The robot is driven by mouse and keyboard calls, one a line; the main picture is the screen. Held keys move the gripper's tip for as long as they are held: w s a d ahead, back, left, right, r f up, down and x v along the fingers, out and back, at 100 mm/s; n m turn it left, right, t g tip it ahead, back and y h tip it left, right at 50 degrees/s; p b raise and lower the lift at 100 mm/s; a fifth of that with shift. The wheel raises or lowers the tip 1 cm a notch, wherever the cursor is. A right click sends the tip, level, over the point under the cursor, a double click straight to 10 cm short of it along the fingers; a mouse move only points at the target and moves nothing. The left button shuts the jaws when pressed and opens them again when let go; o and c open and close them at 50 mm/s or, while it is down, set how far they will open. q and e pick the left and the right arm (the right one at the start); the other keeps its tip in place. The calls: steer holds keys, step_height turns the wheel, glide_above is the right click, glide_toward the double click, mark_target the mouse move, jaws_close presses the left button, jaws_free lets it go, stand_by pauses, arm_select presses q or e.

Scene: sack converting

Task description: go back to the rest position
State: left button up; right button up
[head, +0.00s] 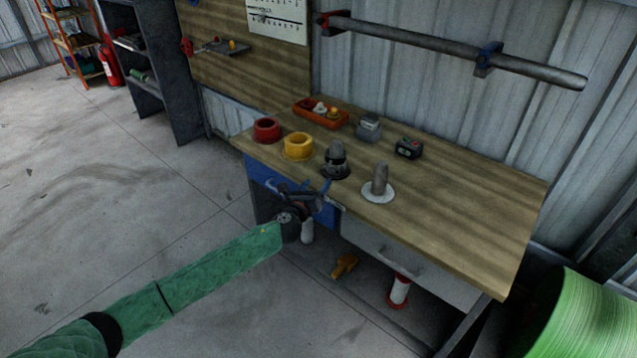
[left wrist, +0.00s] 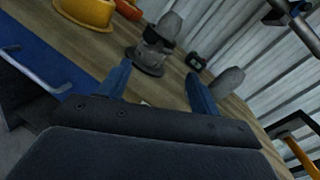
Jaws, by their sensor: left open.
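My left gripper (head: 309,190) is at the front edge of the wooden workbench (head: 460,215), at the end of my green arm. In the left wrist view its two blue fingers (left wrist: 162,88) are spread apart with nothing between them. Beyond the fingers stand a dark-based grey cone-like piece (left wrist: 150,50) and a second grey rounded piece (left wrist: 227,82). In the head view these are the dark-based piece (head: 335,160) and the grey piece on a white disc (head: 379,186). My right gripper is in neither view.
A green roll (head: 590,315) stands at right. The floor at left is clear.

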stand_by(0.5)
arm_select(q)
steer(key=w+a+r+n+g+y, duration=0.2)
steer(key=a+n+y, duration=0.55)
steer(key=n, duration=1.15)
steer(key=s+f+n+g, duration=0.4)
steer(key=s+f, duration=0.8)
steer(key=s, duration=0.6)
steer(key=s+a+f+n+g+h, duration=0.1)
steer(key=s+f+n+g, duration=0.4)
steer(key=s+f, duration=0.8)
steer(key=s+f+n+g+h, duration=0.1)
steer(key=s+f+n+g, duration=0.3)
steer(key=s+f, duration=0.9)
steer(key=s+n, duration=0.1)
steer(key=s, duration=1.1)
steer(key=shift+s+a+n+g, duration=0.25)
steer(key=shift+a+n+g, duration=0.05)
steer(key=shift+n, duration=0.1)
